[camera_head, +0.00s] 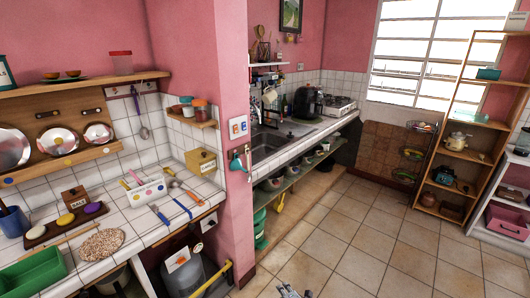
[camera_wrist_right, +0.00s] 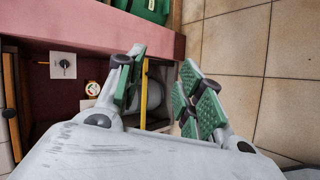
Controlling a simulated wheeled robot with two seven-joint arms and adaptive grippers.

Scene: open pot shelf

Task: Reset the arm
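My right gripper (camera_wrist_right: 162,88) is open in the right wrist view. Its two green-padded fingers stand well apart, and nothing is held between them. Behind the fingers are the open space under the counter, a grey rounded vessel and a yellow strip (camera_wrist_right: 144,82). A small grey gripper part (camera_head: 288,291) shows at the bottom edge of the head view; most of it is cut off. My left gripper is not in view.
The tiled counter (camera_head: 140,222) with a utensil holder (camera_head: 146,192) is at left. A pink pillar (camera_head: 205,80) divides it from the sink counter. A wooden shelf unit (camera_head: 427,172) stands at right. The tiled floor (camera_head: 375,245) between is clear.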

